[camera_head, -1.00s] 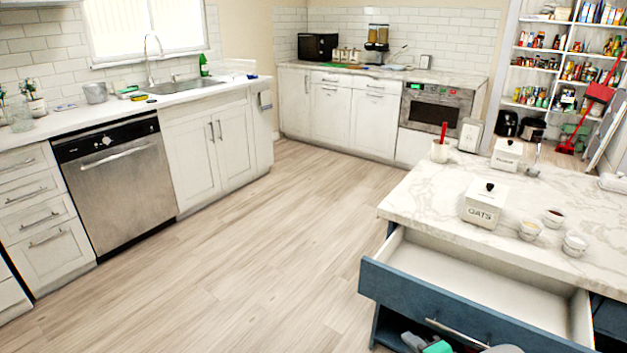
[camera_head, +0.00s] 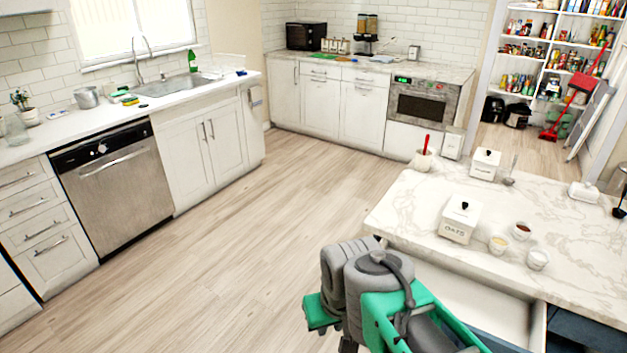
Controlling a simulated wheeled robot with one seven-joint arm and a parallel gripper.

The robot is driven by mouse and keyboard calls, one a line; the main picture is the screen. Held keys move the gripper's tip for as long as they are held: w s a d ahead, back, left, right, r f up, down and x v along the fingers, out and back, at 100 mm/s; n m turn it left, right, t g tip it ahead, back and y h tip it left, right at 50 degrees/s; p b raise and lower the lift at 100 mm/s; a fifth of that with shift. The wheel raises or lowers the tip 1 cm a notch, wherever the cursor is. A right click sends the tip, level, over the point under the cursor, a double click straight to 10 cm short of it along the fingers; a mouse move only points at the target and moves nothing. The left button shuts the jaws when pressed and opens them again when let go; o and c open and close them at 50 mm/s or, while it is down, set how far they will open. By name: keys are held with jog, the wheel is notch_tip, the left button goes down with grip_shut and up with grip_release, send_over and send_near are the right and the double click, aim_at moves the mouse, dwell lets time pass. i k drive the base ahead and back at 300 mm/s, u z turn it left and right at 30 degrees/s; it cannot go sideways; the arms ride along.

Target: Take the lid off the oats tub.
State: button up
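The oats tub (camera_head: 458,229) is a white square canister with dark OATS lettering on its front. It stands upright near the left front part of the marble island top (camera_head: 400,205). Its white lid (camera_head: 463,208) with a dark knob is on it. My green and grey arm rises at the bottom centre, left of and in front of the tub, apart from it. I cannot make out gripper fingers in this view.
A pulled-out drawer (camera_head: 470,297) lies below the tub, partly hidden by my arm. A similar white canister (camera_head: 485,164), a crock with a red handle (camera_head: 422,160) and small bowls (camera_head: 538,260) stand around the tub. The wood floor (camera_head: 240,260) to the left is clear.

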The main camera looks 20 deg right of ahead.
aim_at(464, 210)
jog(key=z, duration=0.4)
jog(key=i, duration=1.3)
jog(key=z, duration=0.3)
